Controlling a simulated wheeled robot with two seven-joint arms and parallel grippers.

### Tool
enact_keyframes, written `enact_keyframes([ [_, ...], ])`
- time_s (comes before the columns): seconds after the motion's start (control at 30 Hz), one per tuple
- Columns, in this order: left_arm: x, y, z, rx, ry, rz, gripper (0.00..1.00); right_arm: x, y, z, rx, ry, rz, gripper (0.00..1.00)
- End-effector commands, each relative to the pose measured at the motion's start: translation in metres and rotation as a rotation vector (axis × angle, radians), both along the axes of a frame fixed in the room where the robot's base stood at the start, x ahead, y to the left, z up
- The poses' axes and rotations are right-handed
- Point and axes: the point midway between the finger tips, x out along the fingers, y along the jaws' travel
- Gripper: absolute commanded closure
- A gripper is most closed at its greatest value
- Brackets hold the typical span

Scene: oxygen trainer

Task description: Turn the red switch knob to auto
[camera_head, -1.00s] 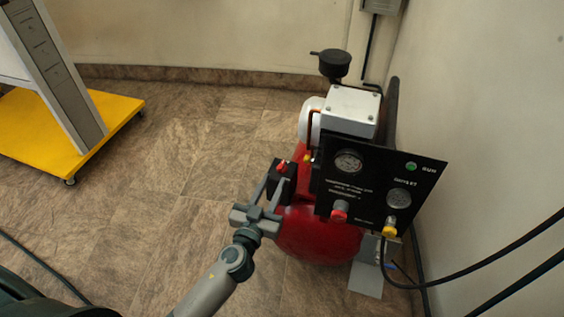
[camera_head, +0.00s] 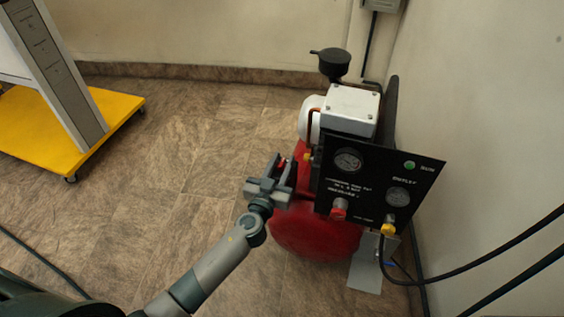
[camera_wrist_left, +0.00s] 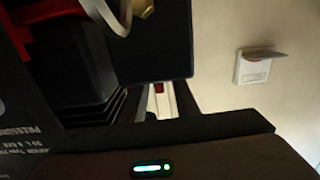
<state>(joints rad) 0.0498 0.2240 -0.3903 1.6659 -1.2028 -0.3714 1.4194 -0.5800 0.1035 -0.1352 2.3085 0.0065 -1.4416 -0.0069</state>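The red switch knob (camera_head: 282,163) sits on a small black box on the left side of the red compressor. It shows only as a small red patch between the fingers of my left gripper (camera_head: 282,167). The fingers stand apart on either side of it, with a gap between them. Whether they touch the knob I cannot tell, and its pointer and the auto mark are hidden. In the left wrist view a dark block and a brown part with a green light fill much of the picture, and the knob cannot be picked out. My right gripper is not in view.
The black gauge panel (camera_head: 377,183) stands just right of my left gripper, above the red tank (camera_head: 310,232). Black hoses run from it to the right. A yellow wheeled base (camera_head: 45,150) is at the left. The floor between is clear.

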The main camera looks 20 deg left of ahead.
Motion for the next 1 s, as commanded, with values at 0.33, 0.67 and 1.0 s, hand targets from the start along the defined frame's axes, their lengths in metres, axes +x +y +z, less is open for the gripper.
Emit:
enact_keyframes([
  [0.33, -0.0002, 0.0001, 0.0001, 0.000, 0.000, -0.002, 1.00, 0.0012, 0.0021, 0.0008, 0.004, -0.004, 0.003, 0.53],
  [0.67, -0.0001, 0.0008, 0.0003, 0.001, -0.001, -0.069, 1.00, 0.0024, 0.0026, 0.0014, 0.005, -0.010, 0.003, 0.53],
  [1.0, 0.0007, 0.0028, 0.0020, 0.004, -0.002, -0.294, 1.00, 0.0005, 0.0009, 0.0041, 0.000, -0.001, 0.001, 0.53],
])
